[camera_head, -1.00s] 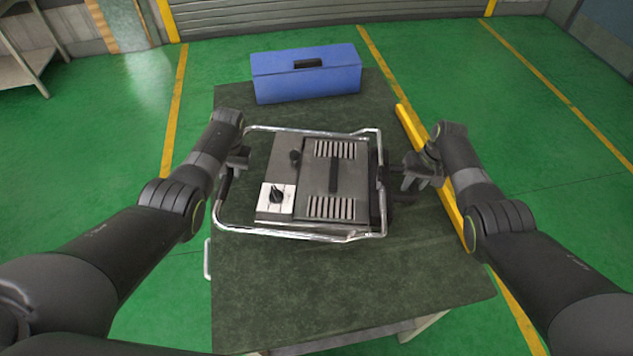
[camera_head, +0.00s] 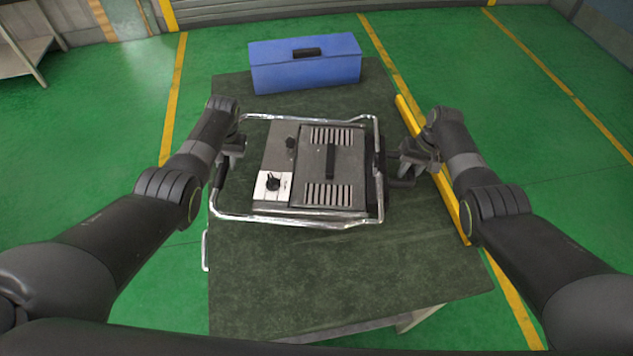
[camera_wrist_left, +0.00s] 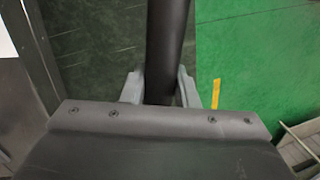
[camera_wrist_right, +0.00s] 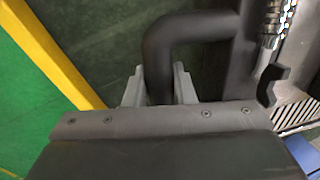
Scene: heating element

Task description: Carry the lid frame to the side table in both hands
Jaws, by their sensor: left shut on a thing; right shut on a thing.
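The lid frame (camera_head: 290,221) is a chrome tube frame around a grey, slotted heating unit (camera_head: 330,170) with a dial, in the middle of the dark table in the head view. My left gripper (camera_head: 226,152) is shut on the dark grip at the frame's left side; the black bar (camera_wrist_left: 168,45) passes between its fingers in the left wrist view. My right gripper (camera_head: 402,168) is shut on the black bent handle at the right side, also seen in the right wrist view (camera_wrist_right: 185,28). I cannot tell whether the frame rests on the table or is slightly lifted.
The dark-topped table (camera_head: 340,275) has bare room in front of the frame. A blue box (camera_head: 305,70) stands at its back edge. A yellow bar (camera_head: 452,205) runs beside its right edge. A grey shelf (camera_head: 30,50) stands far left, across open green floor.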

